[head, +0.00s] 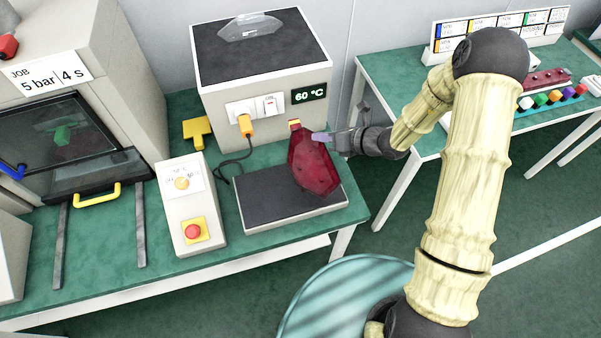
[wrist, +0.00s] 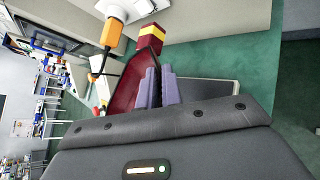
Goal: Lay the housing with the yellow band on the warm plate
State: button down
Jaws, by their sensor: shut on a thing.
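The housing (head: 313,165) is a dark red, translucent lamp shell with a yellow band (head: 295,124) at its upper tip. My gripper (head: 320,137) is shut on its upper part and holds it upright, tilted, over the plate. In the wrist view the housing (wrist: 127,88) sits at the purple fingers (wrist: 160,86), with the yellow band at the top. The warm plate (head: 265,215) is a dark flat slab with a pale rim on the green table. The housing covers part of the plate; whether its lower end touches it I cannot tell.
A box unit (head: 262,85) reading 60 °C stands behind the plate, with a yellow plug and cable (head: 245,125). A control box (head: 190,205) with a red button stands left of the plate. A second table (head: 390,90) holds colored parts at the right.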

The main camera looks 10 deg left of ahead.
jog(key=shift+f+p, duration=0.5)
jog(key=shift+f, duration=2)
jog(key=shift+f+p, duration=0.6)
jog(key=shift+f, duration=1.5)
jog(key=c, duration=1.6)
grip_release()
jog(key=shift+o, duration=0.2)
